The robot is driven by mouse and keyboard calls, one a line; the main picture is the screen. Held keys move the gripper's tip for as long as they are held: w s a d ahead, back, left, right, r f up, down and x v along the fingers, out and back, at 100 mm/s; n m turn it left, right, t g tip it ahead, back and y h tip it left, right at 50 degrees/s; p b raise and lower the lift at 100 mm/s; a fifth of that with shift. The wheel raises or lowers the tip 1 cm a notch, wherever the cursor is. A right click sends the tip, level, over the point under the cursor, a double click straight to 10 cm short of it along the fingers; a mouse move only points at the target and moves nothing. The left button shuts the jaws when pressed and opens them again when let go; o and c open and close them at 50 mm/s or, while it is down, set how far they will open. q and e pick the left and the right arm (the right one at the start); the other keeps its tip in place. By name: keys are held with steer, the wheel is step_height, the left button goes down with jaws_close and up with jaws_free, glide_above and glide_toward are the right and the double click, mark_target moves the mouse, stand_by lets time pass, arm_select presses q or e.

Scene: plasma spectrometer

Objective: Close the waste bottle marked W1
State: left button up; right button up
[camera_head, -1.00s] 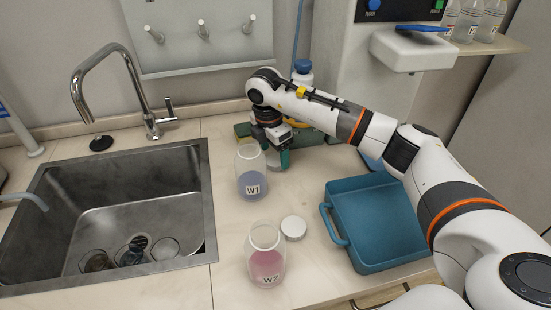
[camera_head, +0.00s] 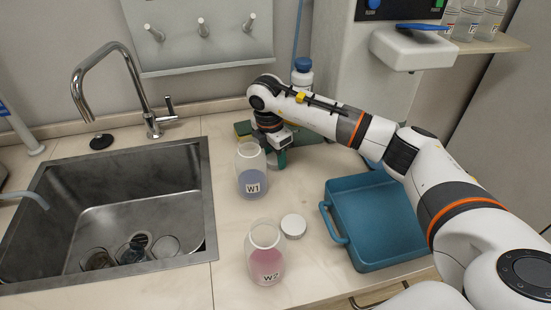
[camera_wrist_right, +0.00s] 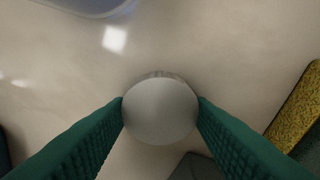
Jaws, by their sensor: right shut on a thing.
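The waste bottle W1 (camera_head: 252,182) stands upright and open on the counter, right of the sink, with blue liquid inside. My right gripper (camera_head: 278,158) is low over the counter just behind and right of W1. In the right wrist view its green fingers (camera_wrist_right: 160,104) are shut on a round white cap (camera_wrist_right: 160,112), one finger on each side. The cap is low, close to the counter; I cannot tell if it still touches it. In the head view it is largely hidden by the gripper and W1. My left gripper is not in view.
The open bottle W2 (camera_head: 265,262) with pink liquid stands in front of W1, and another white cap (camera_head: 293,226) lies beside it. A teal tray (camera_head: 333,226) is at the right. The sink (camera_head: 205,215) lies left. A yellow-green sponge (camera_wrist_right: 297,108) is near the gripper.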

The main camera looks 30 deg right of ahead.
mark_target(275, 158)
step_height(275, 158, up, 10)
steer(key=b, duration=0.1)
stand_by(0.4)
